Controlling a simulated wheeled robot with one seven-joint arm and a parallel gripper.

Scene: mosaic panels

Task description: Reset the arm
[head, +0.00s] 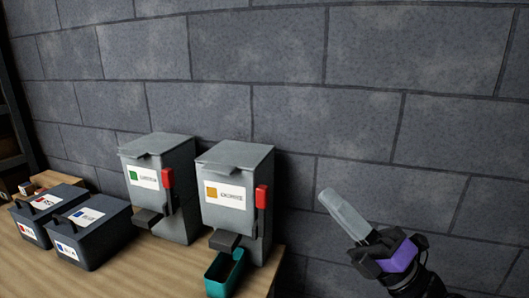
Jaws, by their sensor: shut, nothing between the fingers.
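My gripper (331,203) is at the lower right of the head view, in front of the grey wall and to the right of the table's end. Its pale grey fingers point up and to the left. They are closed together and hold nothing. A purple band shows on my wrist behind them. The gripper is apart from the dispensers and touches nothing that I can see.
Two grey dispensers with red levers, one with a green label (157,196) and one with an orange label (235,205), stand on the wooden table (150,277). A teal bin (225,274) sits below the right one's spout. Dark lidded boxes (92,233) stand left.

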